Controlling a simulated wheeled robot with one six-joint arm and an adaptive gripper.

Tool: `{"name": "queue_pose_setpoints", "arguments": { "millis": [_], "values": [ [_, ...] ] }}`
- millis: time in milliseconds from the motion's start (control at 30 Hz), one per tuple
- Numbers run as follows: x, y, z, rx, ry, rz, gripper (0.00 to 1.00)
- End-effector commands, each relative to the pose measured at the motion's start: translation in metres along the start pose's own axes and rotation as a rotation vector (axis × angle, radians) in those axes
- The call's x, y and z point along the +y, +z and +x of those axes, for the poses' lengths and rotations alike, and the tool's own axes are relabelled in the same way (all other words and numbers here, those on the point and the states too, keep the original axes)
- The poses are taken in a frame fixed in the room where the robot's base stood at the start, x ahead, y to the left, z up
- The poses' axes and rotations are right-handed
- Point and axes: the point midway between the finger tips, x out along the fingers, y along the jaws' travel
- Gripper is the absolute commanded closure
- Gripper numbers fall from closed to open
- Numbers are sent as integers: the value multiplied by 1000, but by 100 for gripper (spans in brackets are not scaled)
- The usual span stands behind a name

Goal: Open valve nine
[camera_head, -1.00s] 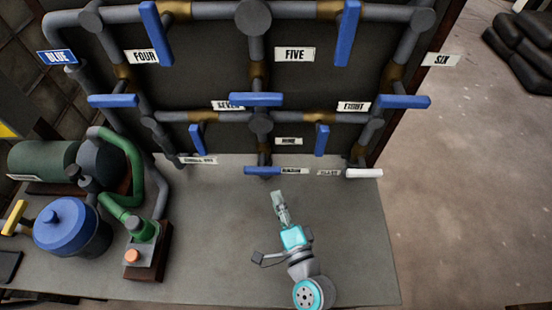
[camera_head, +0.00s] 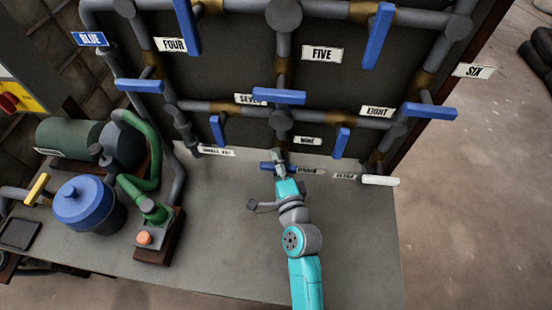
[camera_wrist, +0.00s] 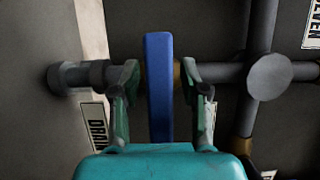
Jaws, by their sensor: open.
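The blue lever handle of the lowest middle valve (camera_head: 265,166) sits just below the plate reading NINE (camera_head: 307,141) on the pipe board. My gripper (camera_head: 278,156) is at this handle and hides part of it in the head view. In the wrist view the blue handle (camera_wrist: 158,110) stands upright between the two fingers of my open gripper (camera_wrist: 160,75). Gaps show on both sides of the handle, so the fingers straddle it without gripping. A plate partly reading DRAIN (camera_wrist: 95,125) shows beside the left finger.
Other blue levers surround it, such as those by SEVEN (camera_head: 218,130) and EIGHT (camera_head: 342,142), with one above (camera_head: 279,96). A blue-lidded vat (camera_head: 84,203) and green pump (camera_head: 153,211) stand left. The grey bench (camera_head: 235,245) is clear in front.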

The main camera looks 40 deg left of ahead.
Motion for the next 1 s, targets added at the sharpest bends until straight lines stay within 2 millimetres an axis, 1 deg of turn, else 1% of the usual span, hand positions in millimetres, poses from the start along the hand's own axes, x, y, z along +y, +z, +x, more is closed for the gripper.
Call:
{"name": "queue_pose_setpoints", "arguments": {
  "millis": [100,367,400,467,500,567,833,1000],
  "values": [
    [0,0,5,0,0,0,55],
    [0,0,6,0,1,-1,55],
    [0,0,6,0,1,-1,60],
    [0,0,6,0,1,-1,75],
    [0,0,6,0,1,-1,85],
    [0,0,6,0,1,-1,100],
    [0,0,6,0,3,-8,100],
    [0,0,6,0,19,-49,100]
  ]
}}
